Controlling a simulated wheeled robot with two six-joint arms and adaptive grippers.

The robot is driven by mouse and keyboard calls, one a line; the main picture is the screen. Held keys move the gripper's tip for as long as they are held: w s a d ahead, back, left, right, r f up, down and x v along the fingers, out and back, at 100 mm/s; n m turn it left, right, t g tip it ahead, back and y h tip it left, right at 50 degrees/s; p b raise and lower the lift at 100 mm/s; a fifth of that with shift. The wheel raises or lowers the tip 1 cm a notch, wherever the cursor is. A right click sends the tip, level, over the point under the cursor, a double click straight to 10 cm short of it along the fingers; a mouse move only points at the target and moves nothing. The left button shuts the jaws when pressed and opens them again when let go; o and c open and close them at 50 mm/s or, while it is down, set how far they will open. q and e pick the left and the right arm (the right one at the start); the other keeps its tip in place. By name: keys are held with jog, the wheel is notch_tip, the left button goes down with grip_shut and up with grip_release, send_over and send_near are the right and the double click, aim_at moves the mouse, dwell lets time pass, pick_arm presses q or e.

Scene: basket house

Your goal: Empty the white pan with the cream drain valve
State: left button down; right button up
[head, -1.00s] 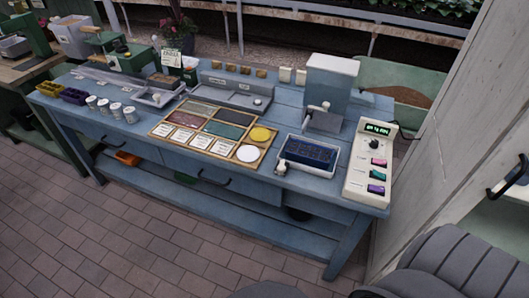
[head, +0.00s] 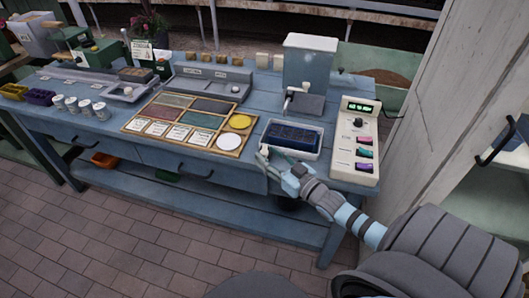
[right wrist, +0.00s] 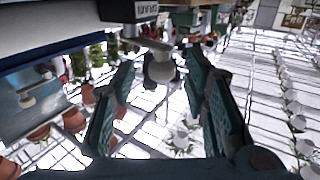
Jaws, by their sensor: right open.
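The white pan (head: 317,151) sits on the blue bench, with a dark blue cell tray (head: 293,136) in it. A cream drain valve (head: 264,150) is at its front left corner. My right gripper (head: 273,163) is at this corner, low against the bench's front edge. In the right wrist view the gripper (right wrist: 160,72) has its teal fingers wide apart, with a pale rounded knob (right wrist: 161,67), apparently the valve, between or just beyond the tips. Contact cannot be told. The pan's water level is hidden by the tray. My left gripper is not in view.
A control box (head: 357,142) with a green display and coloured switches stands right of the pan. A grey-blue tank (head: 309,62) with a tap stands behind it. A wooden sorting board (head: 190,123) lies to the left. A pale wall is at the right.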

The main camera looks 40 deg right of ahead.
jog(key=shift+w+a+f+b, duration=0.1)
jog(key=shift+w+f+b, duration=0.15)
jog(key=shift+w+b, duration=0.35)
jog(key=shift+w+r, duration=0.1)
jog(key=shift+w, duration=0.3)
jog(key=shift+w+r+b, duration=0.15)
jog(key=shift+w+b, duration=0.15)
jog(key=shift+w, duration=0.05)
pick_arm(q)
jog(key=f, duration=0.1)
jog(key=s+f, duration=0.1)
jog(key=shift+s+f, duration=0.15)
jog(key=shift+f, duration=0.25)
